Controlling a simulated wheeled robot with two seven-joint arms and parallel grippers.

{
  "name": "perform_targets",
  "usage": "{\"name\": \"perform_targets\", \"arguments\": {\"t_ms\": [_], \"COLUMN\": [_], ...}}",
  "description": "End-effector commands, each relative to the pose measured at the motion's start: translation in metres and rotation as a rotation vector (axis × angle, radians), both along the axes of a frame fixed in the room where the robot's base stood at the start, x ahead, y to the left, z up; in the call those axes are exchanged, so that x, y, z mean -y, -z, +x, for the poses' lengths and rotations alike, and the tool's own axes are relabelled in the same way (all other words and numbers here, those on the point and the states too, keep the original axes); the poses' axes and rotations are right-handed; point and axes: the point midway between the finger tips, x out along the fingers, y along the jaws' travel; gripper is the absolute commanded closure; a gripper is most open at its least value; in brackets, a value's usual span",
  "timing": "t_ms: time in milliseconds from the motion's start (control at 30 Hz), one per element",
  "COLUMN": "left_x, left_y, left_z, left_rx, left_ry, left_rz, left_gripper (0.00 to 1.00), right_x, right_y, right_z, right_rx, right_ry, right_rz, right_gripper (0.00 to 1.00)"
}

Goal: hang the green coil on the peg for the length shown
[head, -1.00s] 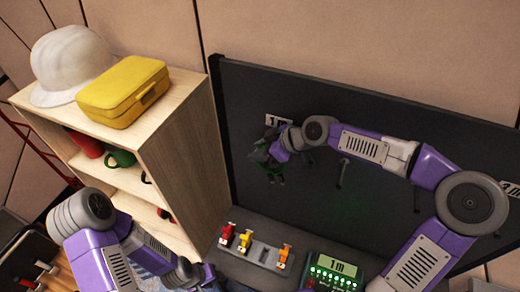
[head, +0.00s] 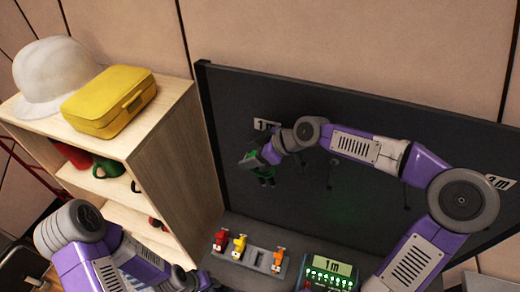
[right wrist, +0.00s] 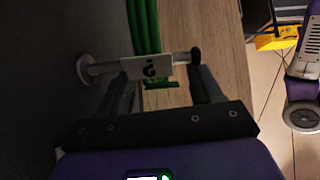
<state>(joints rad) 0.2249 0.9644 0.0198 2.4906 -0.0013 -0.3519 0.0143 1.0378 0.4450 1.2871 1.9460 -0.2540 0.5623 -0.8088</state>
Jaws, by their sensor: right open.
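The green coil (head: 266,179) hangs at the dark board below the "1 m" label (head: 265,125). In the right wrist view the green coil (right wrist: 145,28) crosses a grey peg (right wrist: 105,69) with a round base and a dark end; a white tag (right wrist: 152,68) covers part of the crossing. My right gripper (head: 254,160) is at this peg. In the right wrist view its open fingers (right wrist: 160,88) stand apart on either side of the coil. The display (head: 330,268) reads "1 m". My left arm enters at lower left; its fingers are not visible.
More pegs (head: 335,165) stick out of the board (head: 300,100) to the right, with a "3 m" label (head: 500,182). A wooden shelf (head: 175,140) with a white helmet (head: 55,75) and yellow case (head: 108,102) stands close left. Red, yellow and orange connectors (head: 240,243) sit below.

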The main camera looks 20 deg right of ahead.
Motion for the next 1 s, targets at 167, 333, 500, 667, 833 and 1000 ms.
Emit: {"name": "perform_targets", "arguments": {"t_ms": [167,333,500,667,833,1000], "left_x": [0.000,0.000,0.000,0.000,0.000,0.000], "left_y": [-0.003,-0.005,-0.008,-0.008,-0.008,-0.008], "left_z": [0.000,0.000,0.000,0.000,0.000,0.000], "left_rx": [0.000,0.000,0.000,0.000,0.000,0.000], "left_ry": [0.000,0.000,0.000,0.000,0.000,0.000], "left_rz": [0.000,0.000,0.000,0.000,0.000,0.000], "left_gripper": [0.57,0.57,0.57,0.57,0.57,0.57], "right_x": [0.016,0.028,0.036,0.040,0.040,0.040], "right_y": [-0.016,-0.030,-0.040,-0.044,-0.045,-0.045], "right_z": [-0.009,-0.019,-0.025,-0.028,-0.029,-0.029], "right_rx": [-0.001,0.001,0.001,-0.001,-0.001,-0.001], "right_ry": [0.006,0.004,0.001,0.000,-0.001,-0.001], "right_rz": [-0.001,-0.003,-0.001,-0.001,-0.001,-0.001], "right_gripper": [0.36,0.36,0.36,0.36,0.36,0.36]}}
